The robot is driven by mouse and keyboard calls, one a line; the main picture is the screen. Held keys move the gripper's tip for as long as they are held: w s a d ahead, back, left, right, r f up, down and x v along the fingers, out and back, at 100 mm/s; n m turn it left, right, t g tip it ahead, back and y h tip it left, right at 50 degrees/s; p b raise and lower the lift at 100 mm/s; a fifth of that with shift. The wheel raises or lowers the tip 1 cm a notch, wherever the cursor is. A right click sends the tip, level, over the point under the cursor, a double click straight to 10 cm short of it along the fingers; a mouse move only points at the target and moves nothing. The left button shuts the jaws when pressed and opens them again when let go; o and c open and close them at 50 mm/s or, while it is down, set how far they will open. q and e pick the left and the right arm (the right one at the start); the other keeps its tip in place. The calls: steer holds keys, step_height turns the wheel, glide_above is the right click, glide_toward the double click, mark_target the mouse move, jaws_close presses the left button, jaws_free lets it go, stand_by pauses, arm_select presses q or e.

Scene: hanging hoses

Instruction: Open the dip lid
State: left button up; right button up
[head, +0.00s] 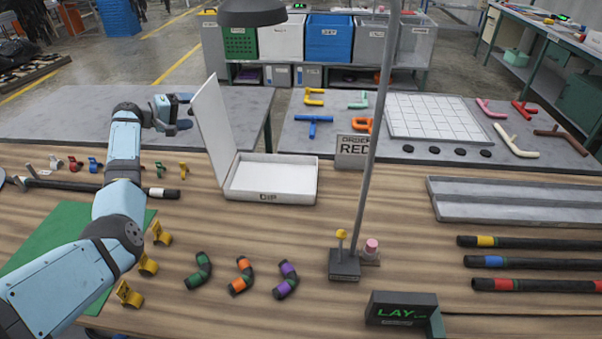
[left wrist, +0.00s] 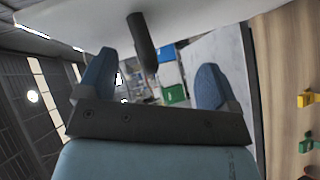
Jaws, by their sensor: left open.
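The white DIP box (head: 270,180) stands on the wooden bench with its tray open to view. Its white lid (head: 216,130) stands up steeply along the box's left side, leaning outward to the left. My left gripper (head: 178,112) is just left of the lid, near its outer face. In the left wrist view its two blue fingers (left wrist: 155,68) are spread wide with nothing clamped. A white panel, likely the lid, spans the top of that view, and a dark bar (left wrist: 145,42) shows beyond the fingers; I cannot tell what it joins. My right gripper is out of view.
A lamp pole (head: 372,160) rises right of the box, beside a RED order sign (head: 353,151). Several yellow clips (head: 148,264) and short hoses (head: 240,276) lie in front. A grey tray (head: 520,200) and long hoses lie right.

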arm_select(q)
steer(key=p+v, duration=0.4)
steer(key=v, duration=0.3)
steer(key=shift+p, duration=0.3)
steer(key=shift+a, duration=0.15)
stand_by(0.5)
